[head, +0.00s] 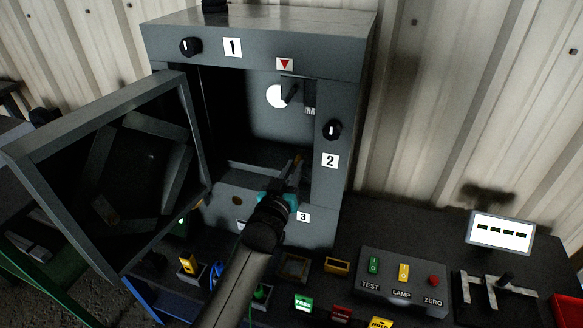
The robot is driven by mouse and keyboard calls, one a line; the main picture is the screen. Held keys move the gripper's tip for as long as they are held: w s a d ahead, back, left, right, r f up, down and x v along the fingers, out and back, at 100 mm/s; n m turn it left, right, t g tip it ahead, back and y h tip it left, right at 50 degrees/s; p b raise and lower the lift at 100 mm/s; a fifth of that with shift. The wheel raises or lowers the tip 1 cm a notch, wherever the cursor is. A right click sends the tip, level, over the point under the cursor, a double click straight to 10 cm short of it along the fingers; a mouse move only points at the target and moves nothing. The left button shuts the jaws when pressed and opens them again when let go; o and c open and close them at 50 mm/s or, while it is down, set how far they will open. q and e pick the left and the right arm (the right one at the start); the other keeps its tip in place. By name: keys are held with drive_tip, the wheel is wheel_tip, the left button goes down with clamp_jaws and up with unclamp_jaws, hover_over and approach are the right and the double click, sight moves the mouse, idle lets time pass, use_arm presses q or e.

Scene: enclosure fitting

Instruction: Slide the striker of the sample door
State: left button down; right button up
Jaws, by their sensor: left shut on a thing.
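The grey enclosure (340,205) stands with its sample door (190,95) swung open to the left. My left gripper (296,174) reaches up from the bottom to the lower right of the door opening, above the label 3. It is shut on a small brownish piece (299,158), which appears to be the striker; the fingers hide most of it. My right gripper is not in view.
Knobs sit by labels 1 (190,47) and 2 (332,130). A switch box (403,288) and a small display (501,233) stand on the dark bench to the right. Small coloured blocks and trays lie in front of the enclosure. The open door takes up the left side.

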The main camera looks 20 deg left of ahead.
use_arm(q)
drive_tip(key=c, duration=0.8)
unclamp_jaws()
drive_tip(key=shift+s, duration=0.1)
drive_tip(key=s+p, duration=0.3)
drive_tip(key=s, duration=1.2)
drive_tip(key=shift+a, duration=0.3)
drive_tip(key=shift+f, duration=0.1)
